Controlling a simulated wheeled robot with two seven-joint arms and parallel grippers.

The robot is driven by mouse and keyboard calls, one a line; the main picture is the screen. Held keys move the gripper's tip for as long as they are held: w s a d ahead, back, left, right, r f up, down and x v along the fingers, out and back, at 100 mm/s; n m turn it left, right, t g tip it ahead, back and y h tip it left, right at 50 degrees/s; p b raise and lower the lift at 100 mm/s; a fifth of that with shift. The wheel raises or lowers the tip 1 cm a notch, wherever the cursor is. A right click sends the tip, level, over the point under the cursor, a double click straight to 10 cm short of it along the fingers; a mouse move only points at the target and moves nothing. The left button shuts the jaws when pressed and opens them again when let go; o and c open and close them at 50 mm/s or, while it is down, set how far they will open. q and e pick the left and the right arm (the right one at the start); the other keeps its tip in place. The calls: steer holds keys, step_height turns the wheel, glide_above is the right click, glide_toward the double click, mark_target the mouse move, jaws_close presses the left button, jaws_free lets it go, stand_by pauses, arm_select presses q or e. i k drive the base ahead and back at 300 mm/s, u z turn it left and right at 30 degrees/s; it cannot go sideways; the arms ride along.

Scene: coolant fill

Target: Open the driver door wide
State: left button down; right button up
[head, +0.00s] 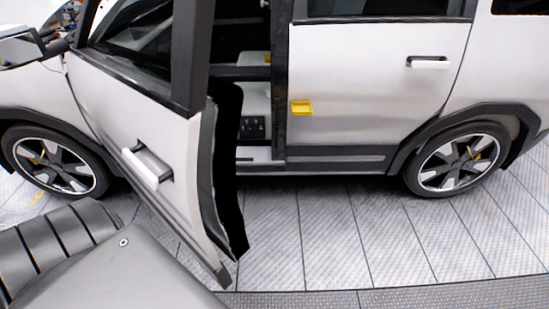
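The driver door (130,110) is a silver-white front door. It stands partly open, swung out toward me from the car's side at the left, with its free edge near the middle of the view. Its white and dark handle (147,164) is on the outer face. Black trim lines the inner edge. Through the gap I see part of the dark cabin and the sill. A dark grey ridged part at the lower left looks like my own arm. Neither gripper's fingers show, and I cannot see any contact with the door.
The closed rear door (375,85) is right of the opening, with a yellow block (302,107) on its front edge. The front wheel (55,160) and rear wheel (458,162) flank the doors. The grey tiled floor (370,235) is clear right of the open door.

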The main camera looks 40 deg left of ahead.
mark_target(188, 118)
steer(key=z, duration=0.15)
steer(key=i, duration=3)
steer(key=u, duration=3.15)
